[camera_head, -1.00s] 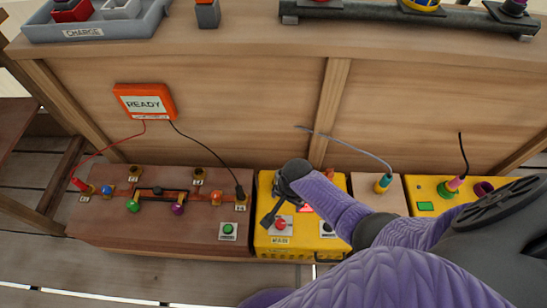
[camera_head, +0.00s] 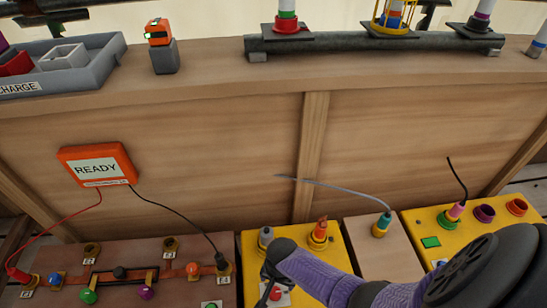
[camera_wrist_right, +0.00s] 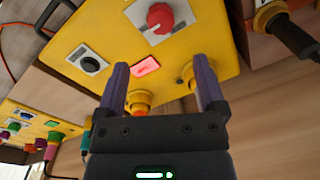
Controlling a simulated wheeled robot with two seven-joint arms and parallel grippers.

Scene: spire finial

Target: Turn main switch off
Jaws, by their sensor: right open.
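The main switch is a red knob on a white plate on the yellow box (camera_head: 335,262). In the head view the red knob (camera_head: 276,293) shows partly behind my right gripper (camera_head: 266,287). In the right wrist view the red knob (camera_wrist_right: 160,18) is near the top, beyond the fingertips of the right gripper (camera_wrist_right: 160,78). The gripper is open and empty, and its fingers are apart from the knob. A lit red rectangle (camera_wrist_right: 145,66) lies between the knob and the gripper's palm in that view. My left gripper is not in view.
Left of the yellow box is a brown panel (camera_head: 130,290) with coloured knobs, wired to an orange READY box (camera_head: 97,166). Grey and black cables stand up at the right, from a wooden block (camera_head: 383,258) and another yellow box (camera_head: 430,218). A wooden wall rises behind.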

